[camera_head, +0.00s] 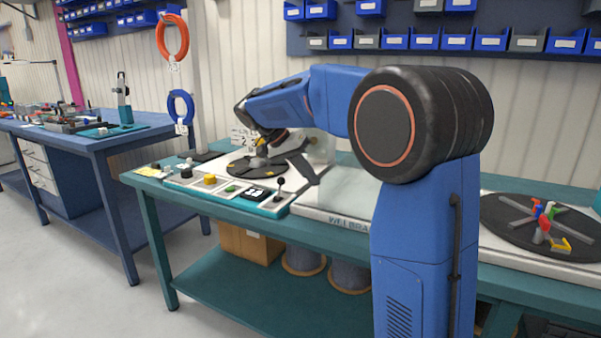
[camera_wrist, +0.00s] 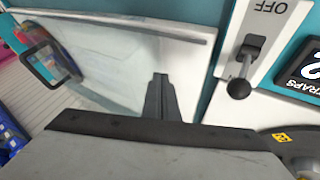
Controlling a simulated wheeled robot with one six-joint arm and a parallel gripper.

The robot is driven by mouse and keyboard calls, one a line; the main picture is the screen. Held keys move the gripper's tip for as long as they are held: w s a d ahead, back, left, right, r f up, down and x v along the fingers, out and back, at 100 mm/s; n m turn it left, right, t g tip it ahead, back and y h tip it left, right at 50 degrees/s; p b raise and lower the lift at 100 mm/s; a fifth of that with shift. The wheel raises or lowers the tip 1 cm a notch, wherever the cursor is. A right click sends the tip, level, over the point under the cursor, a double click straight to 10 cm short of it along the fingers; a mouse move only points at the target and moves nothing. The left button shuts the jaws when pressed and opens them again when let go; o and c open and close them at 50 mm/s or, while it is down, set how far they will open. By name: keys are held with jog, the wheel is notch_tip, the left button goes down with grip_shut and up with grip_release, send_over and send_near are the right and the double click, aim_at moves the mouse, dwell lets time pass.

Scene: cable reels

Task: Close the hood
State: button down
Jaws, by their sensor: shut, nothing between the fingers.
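A clear, glossy pane with a grey bar along its edge, which looks like the hood (camera_wrist: 110,65), fills the upper left of the wrist view. A dark square loop (camera_wrist: 42,62) shows at its left; I cannot tell if it is part of it. In the head view my arm hides part of the white machine (camera_head: 340,192), and how far the hood stands open is unclear. My gripper (camera_wrist: 160,80) is shut and empty, its narrow dark fingers in front of the pane. Whether they touch it I cannot tell.
An OFF toggle lever (camera_wrist: 239,88) and a counter display (camera_wrist: 303,70) are close on the right. A dark disc (camera_head: 245,168) with yellow marks lies behind the control panel (camera_head: 218,190). Another round plate (camera_head: 500,215) with coloured clamps lies at the right.

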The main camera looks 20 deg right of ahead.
jog(key=shift+s+d, duration=0.45)
jog(key=shift+s, duration=0.05)
jog(key=s+d, duration=0.8)
jog(key=s, duration=0.2)
jog(key=s+d, duration=0.8)
jog(key=s, duration=0.2)
jog(key=s+d, duration=0.8)
jog(key=s, duration=0.3)
jog(key=shift+w, duration=0.1)
